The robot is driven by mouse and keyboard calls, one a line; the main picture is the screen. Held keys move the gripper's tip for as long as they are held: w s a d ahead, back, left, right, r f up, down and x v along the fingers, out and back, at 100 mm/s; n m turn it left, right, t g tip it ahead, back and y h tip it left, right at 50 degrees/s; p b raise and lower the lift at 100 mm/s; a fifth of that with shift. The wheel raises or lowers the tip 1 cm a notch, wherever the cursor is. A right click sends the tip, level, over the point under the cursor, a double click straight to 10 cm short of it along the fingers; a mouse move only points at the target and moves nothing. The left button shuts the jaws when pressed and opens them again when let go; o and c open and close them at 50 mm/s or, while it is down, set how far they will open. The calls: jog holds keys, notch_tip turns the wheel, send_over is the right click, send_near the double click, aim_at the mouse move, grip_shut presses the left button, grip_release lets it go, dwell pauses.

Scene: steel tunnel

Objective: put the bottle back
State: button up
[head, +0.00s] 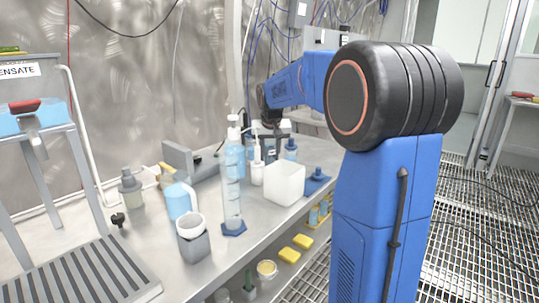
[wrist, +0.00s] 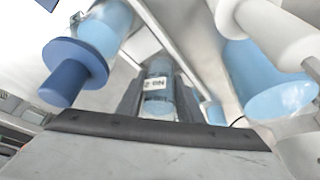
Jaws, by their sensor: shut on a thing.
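My gripper (head: 271,148) reaches down over the far part of the steel bench. In the wrist view its two dark fingers stand on either side of a bottle (wrist: 158,88) with blue contents and a white label, and are shut on it. In the head view this bottle is mostly hidden behind the fingers and the objects in front, so I cannot tell whether it touches the bench. A blue-capped bottle (head: 290,149) stands just right of the gripper. A white-topped dispenser bottle (head: 257,168) stands just in front of it.
A white open container (head: 285,184) stands close in front of the gripper. A blue stand (head: 318,181) is near the right edge.

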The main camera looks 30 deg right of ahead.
jog(key=shift+s+f, duration=0.15)
jog(key=shift+f, duration=0.9)
jog(key=o, duration=1.1)
jog(key=shift+o, duration=0.7)
jog(key=v, duration=1.8)
jog(key=shift+w+r, duration=0.2)
jog(key=shift+r, duration=0.25)
jog(key=shift+d, duration=0.1)
